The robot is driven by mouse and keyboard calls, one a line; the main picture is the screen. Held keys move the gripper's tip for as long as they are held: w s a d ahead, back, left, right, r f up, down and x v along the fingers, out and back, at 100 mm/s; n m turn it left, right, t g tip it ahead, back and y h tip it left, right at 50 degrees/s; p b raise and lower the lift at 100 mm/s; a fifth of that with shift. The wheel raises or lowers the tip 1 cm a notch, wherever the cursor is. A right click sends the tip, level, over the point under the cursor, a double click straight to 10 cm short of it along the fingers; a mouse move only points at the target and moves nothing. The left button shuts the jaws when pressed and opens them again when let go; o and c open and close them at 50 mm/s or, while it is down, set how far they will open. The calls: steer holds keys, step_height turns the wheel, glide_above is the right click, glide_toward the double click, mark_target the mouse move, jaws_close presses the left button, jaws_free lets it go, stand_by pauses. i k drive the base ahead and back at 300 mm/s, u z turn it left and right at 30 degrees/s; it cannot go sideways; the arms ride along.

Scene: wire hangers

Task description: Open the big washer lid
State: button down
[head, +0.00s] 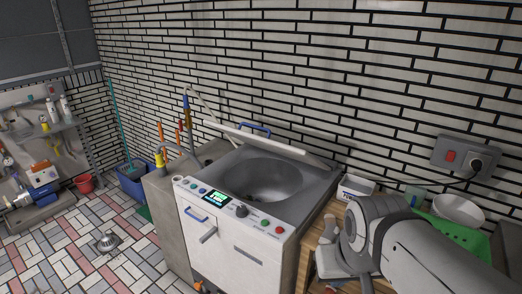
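The big washer (235,245) stands against the tiled wall, a white front with a grey top. Its round metal drum (268,180) shows open from above. The washer lid (265,139) is raised at the back of the top, seen almost edge-on as a pale strip; its exact angle is hard to tell. A blue handle (255,130) sits on the lid's upper edge. My arm comes in from the lower right. The gripper end (328,230) is just right of the washer, apart from the lid; its fingers are not clear enough to tell open from shut.
A wooden table (306,264) right of the washer holds a white bowl (458,210), a green tray (470,240) and a white box (355,186). A concrete sink (165,210) with bottles and a hose adjoins the left side. Tiled floor lies open at left, with a drain (107,241).

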mark_target(272, 142)
steer(key=i, duration=1)
steer(key=u, duration=0.05)
